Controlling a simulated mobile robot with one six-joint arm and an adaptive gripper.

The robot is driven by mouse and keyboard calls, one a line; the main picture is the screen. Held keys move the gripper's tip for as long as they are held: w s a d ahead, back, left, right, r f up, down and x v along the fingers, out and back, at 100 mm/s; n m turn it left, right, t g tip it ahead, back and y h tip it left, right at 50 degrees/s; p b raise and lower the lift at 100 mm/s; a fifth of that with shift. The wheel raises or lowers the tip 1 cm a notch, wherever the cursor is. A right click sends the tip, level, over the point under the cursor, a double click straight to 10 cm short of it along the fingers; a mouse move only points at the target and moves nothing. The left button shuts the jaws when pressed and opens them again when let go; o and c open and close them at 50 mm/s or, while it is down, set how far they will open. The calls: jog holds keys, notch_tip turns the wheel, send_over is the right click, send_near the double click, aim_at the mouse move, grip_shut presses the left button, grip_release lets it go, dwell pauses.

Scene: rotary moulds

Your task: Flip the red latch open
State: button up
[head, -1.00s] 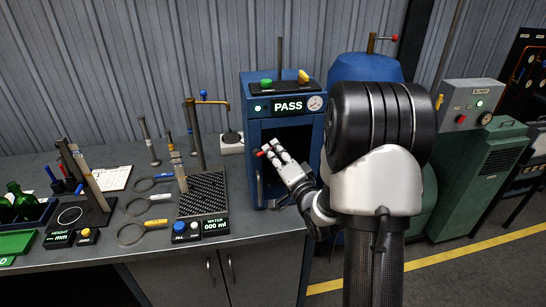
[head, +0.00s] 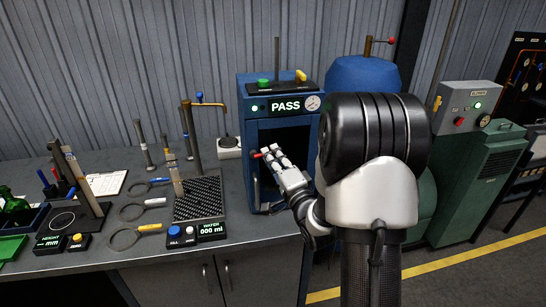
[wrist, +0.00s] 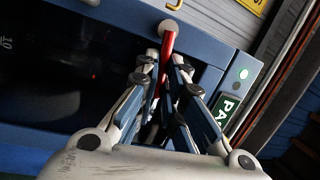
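The red latch (head: 257,156) is a short lever at the left edge of the blue cabinet's (head: 242,115) dark front opening. In the wrist view the red latch (wrist: 167,50) runs from a round grey pivot down between my fingers. My gripper (head: 268,154) is in front of the opening, its fingertips beside the latch. In the wrist view my gripper (wrist: 164,62) has its fingers partly apart, with a narrow gap around the lever. Firm contact on both sides does not show. The lower part of the latch is partly hidden between the fingers.
The cabinet carries a PASS display (head: 285,106) with a green light. Left on the bench stand a tap (head: 205,100), a black grate (head: 203,200) and several ring-handled tools. A blue tank (head: 362,70) and a green machine (head: 487,160) stand to the right.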

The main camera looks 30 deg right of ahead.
jog(key=o, duration=0.5)
jog(key=s, duration=0.5)
jog(key=s+f, duration=0.1)
jog(key=s, duration=0.1)
jog(key=shift+s+a+f, duration=0.1)
jog(key=shift+s+a, duration=0.1)
jog(key=shift+a, duration=0.05)
